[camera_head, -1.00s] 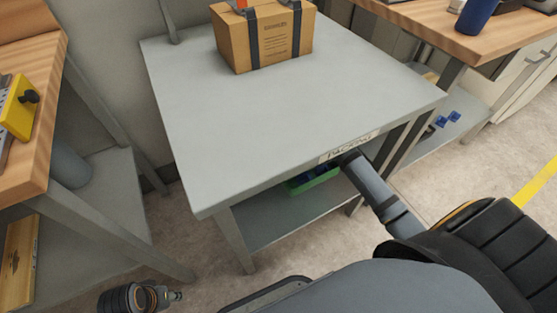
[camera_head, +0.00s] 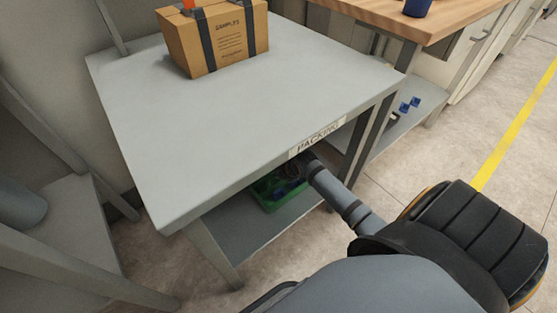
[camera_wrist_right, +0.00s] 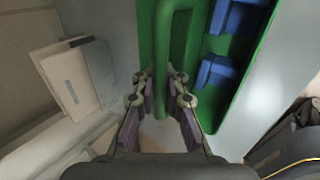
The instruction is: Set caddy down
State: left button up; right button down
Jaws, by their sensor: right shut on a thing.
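The green caddy (camera_wrist_right: 150,40) fills the middle of the right wrist view, with blue items (camera_wrist_right: 215,70) inside it. My right gripper (camera_wrist_right: 161,85) is shut on the caddy's green handle, with one finger on each side. In the head view the caddy (camera_head: 268,200) shows below the front edge of the grey packing table, over its lower shelf (camera_head: 245,238). I cannot tell whether the caddy touches the shelf. My right gripper is hidden there under the tabletop edge. My left gripper is not in view.
The packing table (camera_head: 220,120) has a cardboard samples box (camera_head: 222,40) at its back; its front top is clear. A wooden bench (camera_head: 430,20) stands at the upper right, with blue parts (camera_head: 410,104) on a lower shelf. Another grey rack (camera_head: 75,230) stands at left.

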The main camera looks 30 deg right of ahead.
jog(key=c, duration=1.4)
grip_release()
jog(key=shift+f, duration=0.1)
